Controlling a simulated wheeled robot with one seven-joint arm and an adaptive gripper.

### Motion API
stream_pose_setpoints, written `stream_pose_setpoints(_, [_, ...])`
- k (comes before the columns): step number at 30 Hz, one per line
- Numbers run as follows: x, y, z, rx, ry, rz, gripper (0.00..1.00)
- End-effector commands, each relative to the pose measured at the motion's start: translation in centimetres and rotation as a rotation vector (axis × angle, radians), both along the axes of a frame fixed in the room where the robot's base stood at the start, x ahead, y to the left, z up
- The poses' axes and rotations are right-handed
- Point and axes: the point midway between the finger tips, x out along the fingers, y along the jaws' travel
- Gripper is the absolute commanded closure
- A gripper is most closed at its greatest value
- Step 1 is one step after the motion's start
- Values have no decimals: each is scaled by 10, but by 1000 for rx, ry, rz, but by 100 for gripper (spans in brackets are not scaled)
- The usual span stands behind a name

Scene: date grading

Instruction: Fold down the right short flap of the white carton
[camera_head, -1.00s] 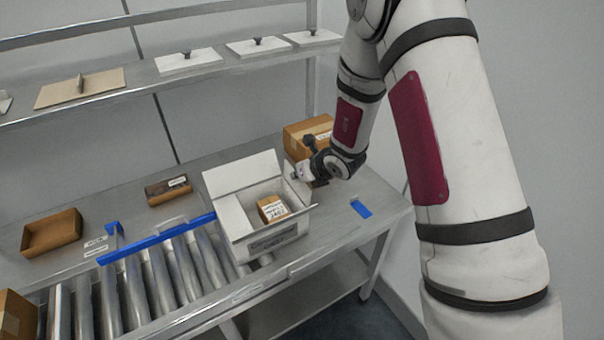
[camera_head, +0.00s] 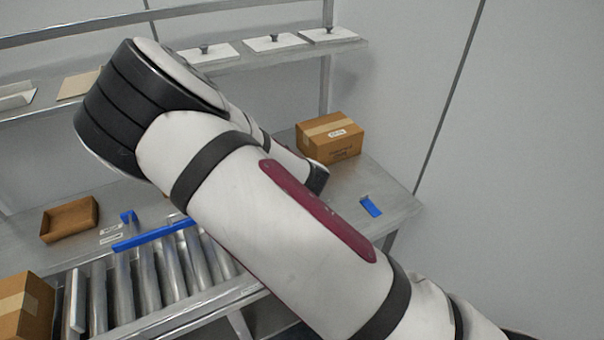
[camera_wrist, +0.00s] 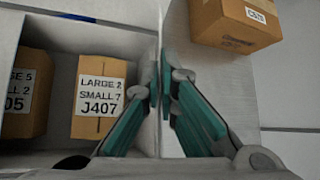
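The white carton (camera_wrist: 62,64) shows from above in the wrist view, with two labelled brown boxes inside, one marked J407 (camera_wrist: 118,72) and one cut off at the left edge (camera_wrist: 26,75). Its right short flap (camera_wrist: 167,140) appears nearly edge-on, as a thin upright white panel. My gripper (camera_wrist: 160,78) has its teal fingers on either side of this panel, with the tips nearly together and closed on it. In the head view my arm hides the carton and the gripper.
A taped brown box (camera_head: 329,139) stands on the metal table right of the carton. A blue strip (camera_head: 371,207) lies near the table's right end. An open brown tray (camera_head: 69,220), blue rail (camera_head: 154,234), rollers (camera_head: 146,285) and another brown box (camera_head: 25,308) are at left.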

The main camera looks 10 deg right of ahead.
Motion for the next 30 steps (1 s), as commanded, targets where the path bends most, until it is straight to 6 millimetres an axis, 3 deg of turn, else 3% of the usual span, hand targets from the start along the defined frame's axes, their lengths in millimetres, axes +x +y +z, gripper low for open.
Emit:
stream_pose_setpoints(18, [-4,17,-12,-272,-80,2,100])
stream_pose_setpoints(30, [-6,19,-15,-353,-103,-2,100])
